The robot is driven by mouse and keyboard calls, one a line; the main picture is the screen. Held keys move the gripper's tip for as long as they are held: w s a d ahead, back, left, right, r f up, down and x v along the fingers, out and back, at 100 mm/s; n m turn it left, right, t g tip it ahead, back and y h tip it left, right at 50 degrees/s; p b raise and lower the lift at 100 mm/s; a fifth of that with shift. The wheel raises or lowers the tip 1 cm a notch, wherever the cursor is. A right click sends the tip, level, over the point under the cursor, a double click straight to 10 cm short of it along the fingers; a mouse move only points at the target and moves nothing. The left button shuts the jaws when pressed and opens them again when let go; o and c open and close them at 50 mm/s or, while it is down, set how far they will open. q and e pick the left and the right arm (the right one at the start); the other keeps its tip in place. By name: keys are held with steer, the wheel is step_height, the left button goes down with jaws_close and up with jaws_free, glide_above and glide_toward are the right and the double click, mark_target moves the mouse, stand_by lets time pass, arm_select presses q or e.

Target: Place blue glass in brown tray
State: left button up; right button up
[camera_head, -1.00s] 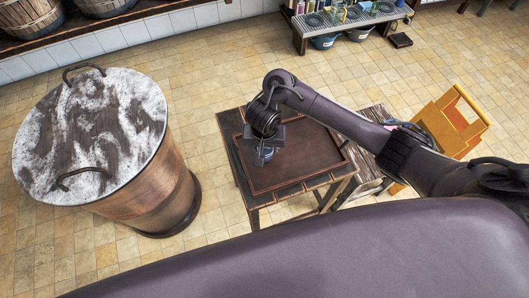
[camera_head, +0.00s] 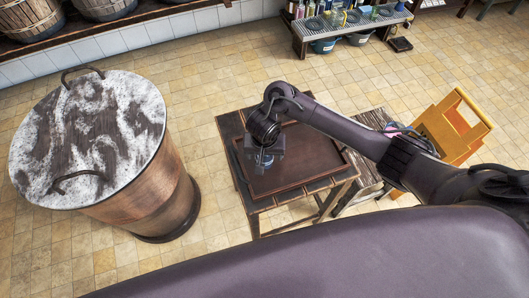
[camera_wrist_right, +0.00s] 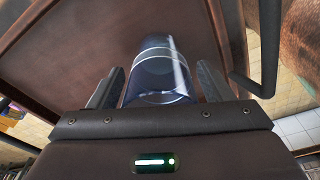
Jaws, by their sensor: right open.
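The blue glass (camera_head: 262,162) is at the left part of the brown tray (camera_head: 308,155), below my right gripper (camera_head: 265,169). In the right wrist view the blue glass (camera_wrist_right: 158,72) is clear and bluish and lies between the two fingers of my right gripper (camera_wrist_right: 161,82). The fingers are open, with a narrow gap on each side of the glass. The brown tray (camera_wrist_right: 100,45) fills the background behind it. The glass appears to stand on the tray floor, but its base contact is hidden. My left gripper is not in view.
The tray rests on a small dark wooden table (camera_head: 230,124). A large copper vat (camera_head: 160,200) with a whitish lid stands at the left. An orange step stool (camera_head: 440,125) is at the right. A low rack (camera_head: 350,22) with bottles stands at the back.

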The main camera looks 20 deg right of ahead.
step_height(320, 180, up, 12)
steer(key=s+p, duration=0.1)
steer(key=p, duration=0.9)
steer(key=shift+s+a+p, duration=0.3)
steer(key=shift+s+a, duration=0.05)
